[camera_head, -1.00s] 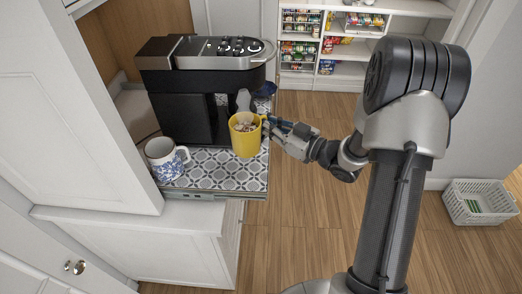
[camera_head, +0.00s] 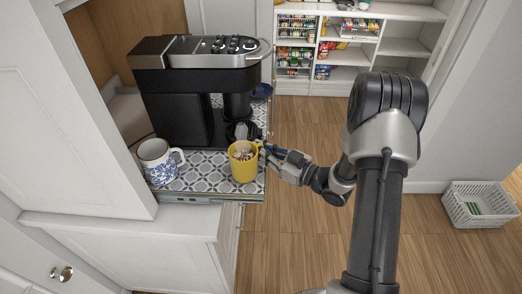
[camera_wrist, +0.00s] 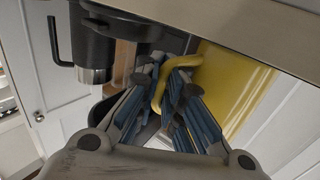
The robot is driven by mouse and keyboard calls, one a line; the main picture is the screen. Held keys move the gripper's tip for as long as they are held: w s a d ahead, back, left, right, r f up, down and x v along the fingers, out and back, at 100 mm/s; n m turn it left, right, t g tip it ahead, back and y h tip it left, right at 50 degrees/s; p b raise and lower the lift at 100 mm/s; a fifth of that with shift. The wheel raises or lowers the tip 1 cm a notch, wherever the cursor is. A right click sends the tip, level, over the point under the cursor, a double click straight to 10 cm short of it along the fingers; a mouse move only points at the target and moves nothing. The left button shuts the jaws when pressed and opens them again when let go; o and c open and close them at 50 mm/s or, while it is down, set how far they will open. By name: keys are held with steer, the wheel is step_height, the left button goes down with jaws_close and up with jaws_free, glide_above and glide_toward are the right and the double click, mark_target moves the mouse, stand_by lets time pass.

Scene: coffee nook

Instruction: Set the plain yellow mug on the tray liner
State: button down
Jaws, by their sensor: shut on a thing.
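The plain yellow mug (camera_head: 243,165) is upright at the front right of the patterned grey-and-white tray liner (camera_head: 205,172). Something pale and brown shows inside it. I cannot tell whether its base touches the liner. My gripper (camera_head: 266,154) comes from the right and is shut on the mug's handle. In the wrist view the yellow handle (camera_wrist: 160,90) lies between the fingers (camera_wrist: 168,95), and the mug's body (camera_wrist: 235,85) is beyond them, partly hidden.
A white mug with blue flowers (camera_head: 158,165) stands on the liner at the left. The black and silver coffee machine (camera_head: 185,105) stands behind. A dark blue item (camera_head: 262,91) is at the back right. The cabinet wall (camera_head: 75,110) closes off the left side.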

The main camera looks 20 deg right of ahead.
steer(key=c, duration=2.2)
jaws_free()
steer(key=shift+f, duration=0.2)
steer(key=shift+c, duration=0.2)
steer(key=o, duration=0.5)
steer(key=shift+o, duration=0.2)
steer(key=shift+r, duration=0.15)
